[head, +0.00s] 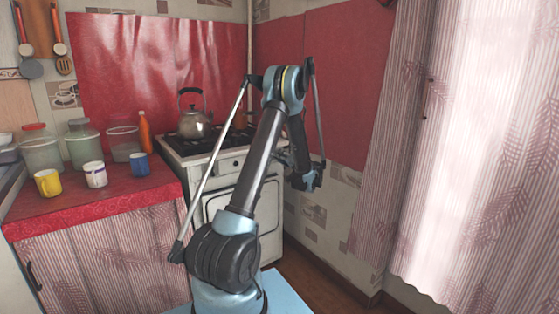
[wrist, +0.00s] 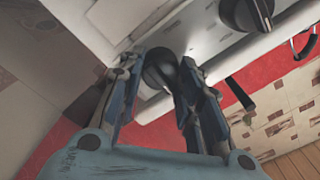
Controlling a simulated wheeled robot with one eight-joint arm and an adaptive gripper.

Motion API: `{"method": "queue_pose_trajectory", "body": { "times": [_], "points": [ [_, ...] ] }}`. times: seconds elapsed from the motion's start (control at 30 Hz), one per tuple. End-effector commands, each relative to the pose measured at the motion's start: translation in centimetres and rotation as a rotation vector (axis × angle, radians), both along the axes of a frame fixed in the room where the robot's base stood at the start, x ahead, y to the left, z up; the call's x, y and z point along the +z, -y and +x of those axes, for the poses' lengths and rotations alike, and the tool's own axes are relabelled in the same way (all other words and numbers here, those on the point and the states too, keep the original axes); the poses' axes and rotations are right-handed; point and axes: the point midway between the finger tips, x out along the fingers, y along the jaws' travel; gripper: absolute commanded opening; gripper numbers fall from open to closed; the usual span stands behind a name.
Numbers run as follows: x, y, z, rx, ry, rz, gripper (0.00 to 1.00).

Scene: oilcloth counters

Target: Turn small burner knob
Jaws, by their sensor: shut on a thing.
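A round black knob (wrist: 160,68) on the white stove front sits between the fingertips of my gripper (wrist: 164,66) in the wrist view. My gripper is shut on this knob, one finger on each side, partly covering it. A second black knob (wrist: 247,13) with a raised grip bar sits on the same panel to the upper right, apart from the gripper. I cannot tell from any label which burner each knob serves. In the head view the white stove (head: 180,160) stands behind my arm, which hides part of its front.
A kettle (head: 195,122) stands on the stove top. Yellow (head: 47,183), white (head: 95,175) and blue (head: 140,165) mugs, jars and an orange bottle (head: 145,135) stand on the red counter (head: 100,202) at left. A striped curtain (head: 470,150) hangs at right.

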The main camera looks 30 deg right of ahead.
Motion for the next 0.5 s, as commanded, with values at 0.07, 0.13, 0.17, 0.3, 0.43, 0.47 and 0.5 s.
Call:
{"method": "queue_pose_trajectory", "body": {
  "times": [0.07,0.13,0.17,0.3,0.43,0.47,0.5],
  "points": [
    [-0.03,0.14,0.02,-0.002,0.002,-0.040,0.09],
    [-0.02,0.15,0.02,-0.003,0.004,-0.069,0.09],
    [-0.02,0.15,0.02,-0.003,0.005,-0.078,0.09],
    [-0.01,0.17,0.02,-0.003,0.008,-0.114,0.09],
    [0.00,0.18,0.01,-0.003,0.009,-0.131,0.09],
    [0.01,0.19,0.01,-0.003,0.009,-0.132,0.09],
    [0.01,0.19,0.01,-0.004,0.010,-0.134,0.09]
  ]
}}
